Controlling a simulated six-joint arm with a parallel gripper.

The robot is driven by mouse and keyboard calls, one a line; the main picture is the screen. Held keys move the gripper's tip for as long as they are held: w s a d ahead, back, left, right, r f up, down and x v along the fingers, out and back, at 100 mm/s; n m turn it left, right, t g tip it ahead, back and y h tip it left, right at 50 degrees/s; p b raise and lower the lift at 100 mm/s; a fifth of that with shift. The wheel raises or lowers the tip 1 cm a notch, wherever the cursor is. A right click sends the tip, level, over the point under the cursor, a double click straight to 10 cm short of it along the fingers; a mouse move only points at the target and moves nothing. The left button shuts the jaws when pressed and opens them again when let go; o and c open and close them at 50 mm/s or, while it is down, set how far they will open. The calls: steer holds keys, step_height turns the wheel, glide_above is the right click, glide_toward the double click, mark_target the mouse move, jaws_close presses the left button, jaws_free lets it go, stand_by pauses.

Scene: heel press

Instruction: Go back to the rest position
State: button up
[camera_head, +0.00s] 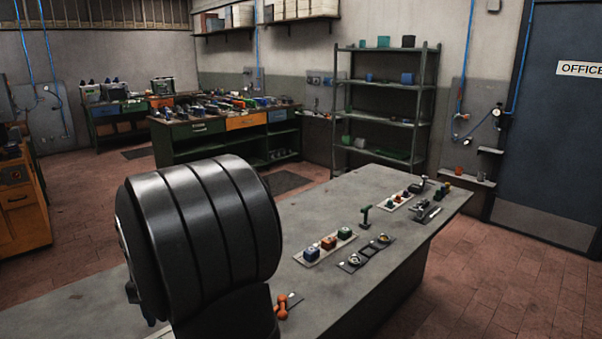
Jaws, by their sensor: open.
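My gripper cannot be made out in the head view. A large black ribbed cylinder, which looks like a link of my own arm, fills the lower left and hides part of the grey workbench (385,282). On the bench a pale strip (309,260) bears a blue, an orange-brown and a green block. Beside it lies a dark plate (366,253) with small round metal parts. A small dark green upright tool (365,214) stands behind them.
An orange dumbbell-shaped item (283,306) lies near the black cylinder. A second pale strip (393,204) with small parts and a dark device (418,188) are at the bench's far end. Shelving (385,84) stands behind. The bench's right front is bare.

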step_height(320, 180, down, 14)
steer(key=shift+r, duration=0.1)
steer(key=shift+r, duration=0.1)
stand_by(0.4)
step_height(320, 180, up, 18)
step_height(320, 180, down, 19)
steer(key=shift+f, duration=0.2)
step_height(320, 180, up, 21)
steer(key=m, duration=0.9)
steer(key=shift+d, duration=0.25)
stand_by(0.6)
steer(key=shift+r, duration=0.2)
